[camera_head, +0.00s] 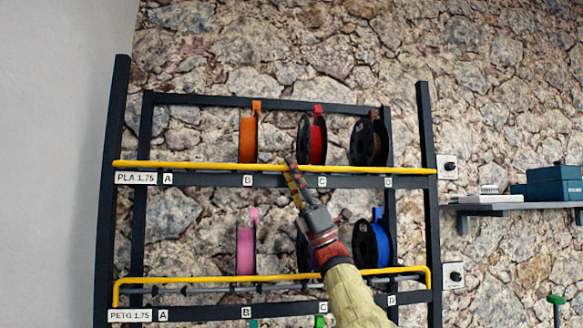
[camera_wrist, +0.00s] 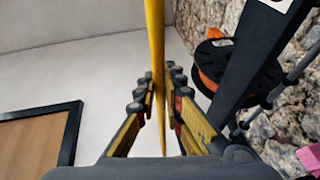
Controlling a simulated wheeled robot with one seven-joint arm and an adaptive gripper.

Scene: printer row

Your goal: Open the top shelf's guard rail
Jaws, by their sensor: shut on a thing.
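The top shelf's guard rail (camera_head: 200,167) is a long yellow bar running across the front of the shelf marked PLA 1.75, low along its front edge. My gripper (camera_head: 292,168) reaches up to it from below, near the middle, between labels B and C. In the wrist view the yellow rail (camera_wrist: 155,45) passes between the two fingers of my gripper (camera_wrist: 163,80), which are closed around it. The exact contact is partly hidden by the fingers in the head view.
The top shelf holds an orange spool (camera_head: 247,138), a red spool (camera_head: 313,138) and a dark brown spool (camera_head: 368,143). The lower shelf's yellow rail (camera_head: 200,279) stands raised; pink (camera_head: 246,250) and blue (camera_head: 371,243) spools sit behind it. A side shelf (camera_head: 515,207) with boxes is right.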

